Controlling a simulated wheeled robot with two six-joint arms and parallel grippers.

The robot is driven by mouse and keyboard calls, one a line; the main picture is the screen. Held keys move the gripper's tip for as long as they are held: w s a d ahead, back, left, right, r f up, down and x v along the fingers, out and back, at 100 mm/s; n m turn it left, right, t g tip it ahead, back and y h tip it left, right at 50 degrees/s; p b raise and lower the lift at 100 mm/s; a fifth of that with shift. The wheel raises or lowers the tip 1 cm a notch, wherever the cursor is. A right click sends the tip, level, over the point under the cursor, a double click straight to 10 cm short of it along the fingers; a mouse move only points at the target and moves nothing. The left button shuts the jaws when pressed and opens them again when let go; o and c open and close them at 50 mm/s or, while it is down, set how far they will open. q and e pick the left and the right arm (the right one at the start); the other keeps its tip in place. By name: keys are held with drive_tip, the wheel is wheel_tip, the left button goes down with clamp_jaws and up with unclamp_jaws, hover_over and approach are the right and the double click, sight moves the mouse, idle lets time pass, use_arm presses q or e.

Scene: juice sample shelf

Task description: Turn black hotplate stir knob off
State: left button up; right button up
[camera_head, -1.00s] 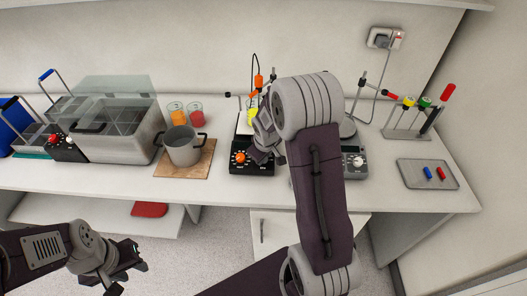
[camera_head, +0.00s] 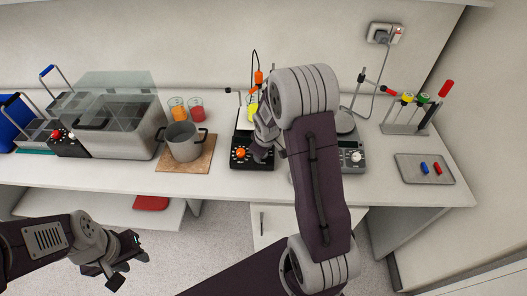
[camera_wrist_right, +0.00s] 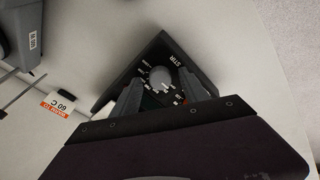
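The black hotplate (camera_head: 250,163) stands near the front of the bench, with an orange knob (camera_head: 240,153) at its front left. My right gripper (camera_head: 262,152) is over the right part of its front. In the right wrist view, the pale grey stir knob (camera_wrist_right: 160,77) shows on the black panel beside the word STIR. The right gripper (camera_wrist_right: 160,88) is open there, one finger on each side of the knob; I cannot tell whether either touches it. My left gripper (camera_head: 128,264) looks open and empty, low at the left, in front of the bench.
A grey pot (camera_head: 184,146) on a brown board (camera_head: 190,168) and a water bath (camera_head: 122,145) stand left of the hotplate. A grey hotplate (camera_head: 354,160) is at its right, partly behind my right arm. A tray (camera_head: 424,177) lies farther right.

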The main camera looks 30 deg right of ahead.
drive_tip(key=v, duration=0.9)
idle(0.4)
drive_tip(key=s+a+f+m+g+y, duration=0.1)
drive_tip(key=s+a+f+m, duration=0.1)
drive_tip(key=s+a, duration=0.3)
drive_tip(key=s+a+f+m+g, duration=0.1)
drive_tip(key=s+a, duration=0.4)
drive_tip(key=s, duration=0.5)
drive_tip(key=shift+s+f+m+g+y, duration=0.25)
drive_tip(key=shift+f+m+g+y, duration=0.2)
drive_tip(key=shift+m, duration=0.75)
